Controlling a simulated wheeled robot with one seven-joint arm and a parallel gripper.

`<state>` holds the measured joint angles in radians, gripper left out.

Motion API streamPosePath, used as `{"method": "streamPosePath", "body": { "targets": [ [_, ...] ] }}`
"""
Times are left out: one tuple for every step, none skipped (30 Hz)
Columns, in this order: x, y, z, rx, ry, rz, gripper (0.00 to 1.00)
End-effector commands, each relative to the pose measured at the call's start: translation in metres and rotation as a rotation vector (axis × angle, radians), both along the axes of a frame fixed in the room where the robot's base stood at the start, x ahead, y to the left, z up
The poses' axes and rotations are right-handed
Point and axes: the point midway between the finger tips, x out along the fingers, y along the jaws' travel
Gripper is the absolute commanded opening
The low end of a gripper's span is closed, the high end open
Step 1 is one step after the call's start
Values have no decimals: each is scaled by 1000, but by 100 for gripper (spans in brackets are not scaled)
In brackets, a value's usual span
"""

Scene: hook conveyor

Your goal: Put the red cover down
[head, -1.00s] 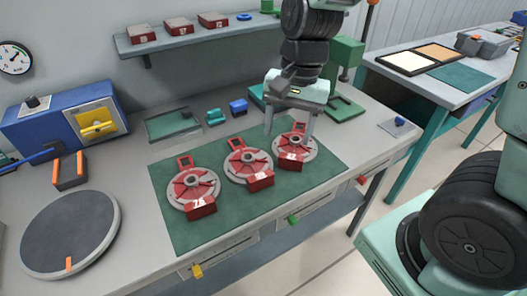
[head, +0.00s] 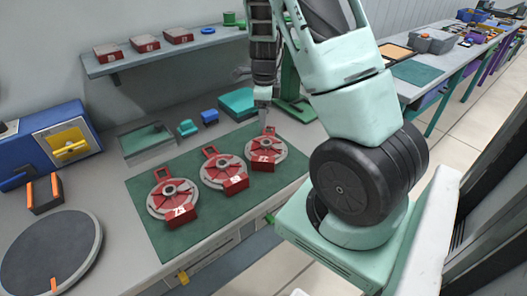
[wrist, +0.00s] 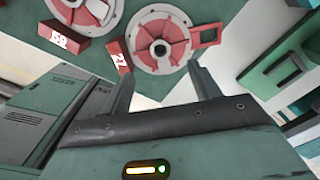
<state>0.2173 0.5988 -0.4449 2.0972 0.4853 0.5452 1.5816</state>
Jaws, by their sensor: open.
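Three red covers sit on round grey discs on a green mat (head: 200,232): a left cover (head: 180,208), a middle cover (head: 235,185) and a right cover (head: 263,161). Each has spokes, a handle loop and a numbered block. My gripper (head: 264,116) is just behind the right cover, partly hidden by my arm. In the wrist view my gripper (wrist: 163,78) is open, with nothing between its fingers. The right cover (wrist: 165,25) lies beyond the fingertips, its handle loop to the right. Part of the middle cover (wrist: 70,40) shows at upper left.
A shelf (head: 165,60) with several red blocks runs behind the table. A blue machine (head: 55,140) and a round dark plate (head: 50,252) stand at left. Small blue and teal parts (head: 209,117) and a teal block (head: 238,102) lie behind the mat.

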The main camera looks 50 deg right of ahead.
Motion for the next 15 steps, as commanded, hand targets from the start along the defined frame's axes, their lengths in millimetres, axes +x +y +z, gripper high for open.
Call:
{"method": "streamPosePath", "body": {
  "targets": [
    [-2,0,-11,2,5,-3,62],
    [-1,0,-17,4,6,-1,62],
    [-2,0,-24,2,4,-2,62],
    [-2,0,-29,3,4,-2,62],
    [-1,0,-33,2,3,-1,62],
    [-1,0,-38,2,2,-1,62],
    [-1,0,-42,2,2,1,62],
    [-1,0,-44,1,2,1,62],
    [0,0,-47,2,1,1,62],
    [0,0,-48,1,1,1,62],
    [0,0,-50,1,1,1,62],
    [-1,0,-52,1,1,1,62],
    [-1,0,-54,2,1,0,62],
    [-2,-1,-56,2,2,0,62],
    [-3,-1,-60,3,3,-1,62]
  ]
}}
